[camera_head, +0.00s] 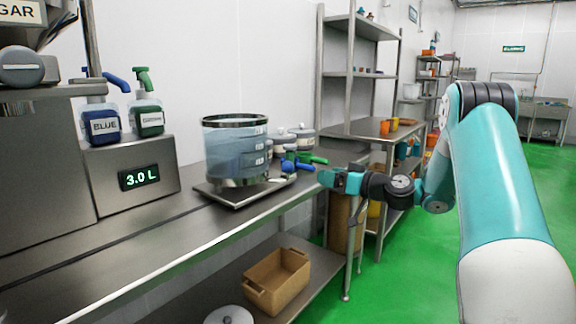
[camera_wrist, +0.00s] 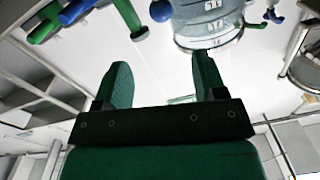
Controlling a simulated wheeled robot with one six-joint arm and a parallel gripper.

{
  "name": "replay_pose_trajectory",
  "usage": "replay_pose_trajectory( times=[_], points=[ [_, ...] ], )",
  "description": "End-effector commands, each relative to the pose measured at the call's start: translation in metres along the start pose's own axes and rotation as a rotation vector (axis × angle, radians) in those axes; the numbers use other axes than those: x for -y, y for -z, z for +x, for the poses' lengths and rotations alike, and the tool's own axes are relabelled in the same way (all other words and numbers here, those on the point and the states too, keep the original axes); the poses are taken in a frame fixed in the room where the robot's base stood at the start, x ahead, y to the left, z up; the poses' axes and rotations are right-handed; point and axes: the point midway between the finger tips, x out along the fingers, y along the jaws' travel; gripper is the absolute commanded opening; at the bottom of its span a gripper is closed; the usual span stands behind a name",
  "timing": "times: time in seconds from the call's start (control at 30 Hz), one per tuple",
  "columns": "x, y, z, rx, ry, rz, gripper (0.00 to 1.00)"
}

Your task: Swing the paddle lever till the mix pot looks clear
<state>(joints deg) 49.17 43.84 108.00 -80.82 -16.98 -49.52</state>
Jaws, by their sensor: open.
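The mix pot (camera_head: 236,155) is a see-through cylinder with a dark rim, level marks and a pale blue-grey tint. It stands on a metal plate on the counter. It also shows at the top of the wrist view (camera_wrist: 205,22). A blue handle (camera_head: 288,165) and a green handle (camera_head: 318,160) sit just right of the pot; I cannot tell which is the paddle lever. My gripper (camera_wrist: 163,62) is open, with nothing between its green fingers. In the head view it is right of the pot and the handles, apart from the pot.
The steel counter (camera_head: 150,225) runs along the wall. Lidded pots (camera_head: 300,138) stand behind the handles. A brown crate (camera_head: 278,280) sits on the lower shelf. Green floor is free at right.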

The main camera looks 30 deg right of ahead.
Motion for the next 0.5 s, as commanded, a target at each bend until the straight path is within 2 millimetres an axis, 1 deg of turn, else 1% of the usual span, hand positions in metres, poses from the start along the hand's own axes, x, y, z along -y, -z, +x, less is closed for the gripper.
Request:
replay_pose_trajectory(
  times=[0.03, 0.3, 0.5],
  points=[
    [0.002, 0.001, 0.013, 0.003, 0.006, -0.002, 0.64],
    [0.003, 0.001, 0.076, 0.004, 0.008, -0.002, 0.64],
    [0.003, 0.0, 0.117, 0.003, 0.006, 0.0, 0.64]
  ],
)
